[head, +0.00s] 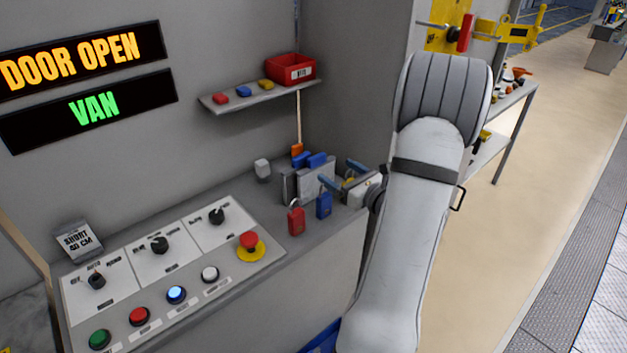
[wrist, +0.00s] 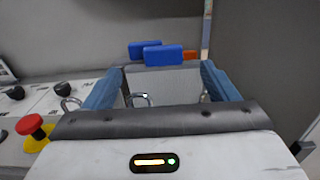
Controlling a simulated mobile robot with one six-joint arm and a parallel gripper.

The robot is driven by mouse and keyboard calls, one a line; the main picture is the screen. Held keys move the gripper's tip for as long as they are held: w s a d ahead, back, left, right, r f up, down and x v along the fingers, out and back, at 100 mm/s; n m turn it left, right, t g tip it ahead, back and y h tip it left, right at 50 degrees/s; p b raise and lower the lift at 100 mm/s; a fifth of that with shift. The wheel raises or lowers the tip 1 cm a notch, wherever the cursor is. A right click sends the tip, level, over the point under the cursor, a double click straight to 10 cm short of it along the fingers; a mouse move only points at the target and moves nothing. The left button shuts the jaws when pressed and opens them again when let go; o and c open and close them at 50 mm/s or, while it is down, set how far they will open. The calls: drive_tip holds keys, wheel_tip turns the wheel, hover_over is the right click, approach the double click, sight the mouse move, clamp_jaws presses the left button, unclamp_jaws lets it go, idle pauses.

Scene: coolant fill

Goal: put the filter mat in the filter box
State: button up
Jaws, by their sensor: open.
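My gripper (head: 343,176) has its two blue fingers spread apart, with nothing held between them. In the wrist view my gripper (wrist: 163,68) faces a light grey upright panel or box face (wrist: 175,86), seen between the fingers. In the head view this grey box-like unit (head: 315,182) stands on the console ledge, just left of the fingers. Two blue blocks (wrist: 163,55) show at its top edge; they also show in the head view (head: 317,160). I cannot tell which of these parts is the filter mat or the filter box. Contact with the fingers cannot be told.
A red padlock (head: 296,221) and a blue padlock (head: 323,205) are at the ledge's front edge. A red emergency button (head: 250,241) and control panel lie left. A wall shelf (head: 258,95) with a red bin (head: 290,69) is above. Open floor (head: 490,260) lies right.

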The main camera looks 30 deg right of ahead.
sight(319, 157)
drive_tip(key=w, duration=0.2)
drive_tip(key=w+p, duration=0.1)
drive_tip(key=w, duration=0.2)
drive_tip(key=w+p, duration=0.1)
drive_tip(key=w, duration=0.1)
drive_tip(key=shift+w+a+f, duration=0.15)
drive_tip(key=shift+w+a, duration=0.05)
drive_tip(key=shift+a, duration=0.15)
drive_tip(key=c, duration=1.5)
drive_tip(key=shift+o, duration=0.2)
